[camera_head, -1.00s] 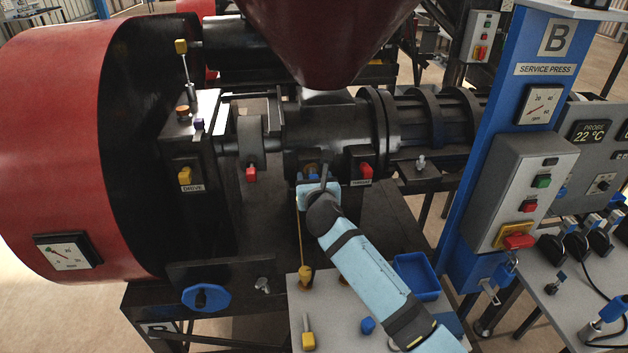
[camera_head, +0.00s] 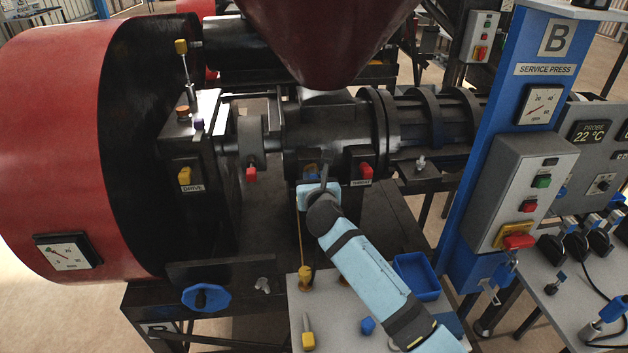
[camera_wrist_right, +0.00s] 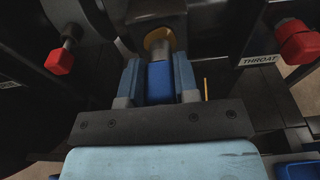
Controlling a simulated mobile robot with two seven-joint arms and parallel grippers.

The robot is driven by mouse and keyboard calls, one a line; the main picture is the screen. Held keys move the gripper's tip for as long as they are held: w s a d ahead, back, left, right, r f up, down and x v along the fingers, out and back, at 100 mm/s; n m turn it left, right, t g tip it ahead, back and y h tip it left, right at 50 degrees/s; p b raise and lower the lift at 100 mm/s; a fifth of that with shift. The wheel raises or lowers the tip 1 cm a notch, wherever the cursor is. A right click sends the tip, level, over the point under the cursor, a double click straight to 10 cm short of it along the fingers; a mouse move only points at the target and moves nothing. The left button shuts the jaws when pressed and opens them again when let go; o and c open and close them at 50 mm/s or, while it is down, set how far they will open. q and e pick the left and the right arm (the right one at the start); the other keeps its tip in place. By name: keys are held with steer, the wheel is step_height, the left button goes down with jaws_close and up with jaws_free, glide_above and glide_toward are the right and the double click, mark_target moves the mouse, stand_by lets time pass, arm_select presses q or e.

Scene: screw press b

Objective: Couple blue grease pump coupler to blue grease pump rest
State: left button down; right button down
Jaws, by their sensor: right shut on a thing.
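The blue grease pump coupler, seen as a blue block (camera_wrist_right: 160,82), sits between the two fingers of my right gripper (camera_wrist_right: 160,78) in the right wrist view. My right gripper is shut on it. A metal collar and a brass-coloured ring show directly beyond the blue block; I cannot tell whether they are joined to it. In the head view my right gripper (camera_head: 311,178) is at the dark housing under the hopper, left of the throat label. Its fingers and the coupler are mostly hidden there. I cannot single out the blue grease pump rest. My left gripper is out of view.
Red-ended knobs stand left (camera_head: 251,174) and right (camera_head: 366,172) of my gripper. A thin upright yellow rod (camera_head: 302,235) is close by. A blue tray (camera_head: 417,275) is on the front plate. A blue-handled tool (camera_head: 612,308) and dark hose lie at the right bench.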

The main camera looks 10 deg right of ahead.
steer(key=shift+s, duration=0.15)
steer(key=shift+s+p, duration=1.15)
steer(key=shift+p, duration=0.15)
steer(key=shift+s, duration=0.2)
steer(key=shift+s+p, duration=0.65)
steer(key=shift+p, duration=0.05)
stand_by(0.5)
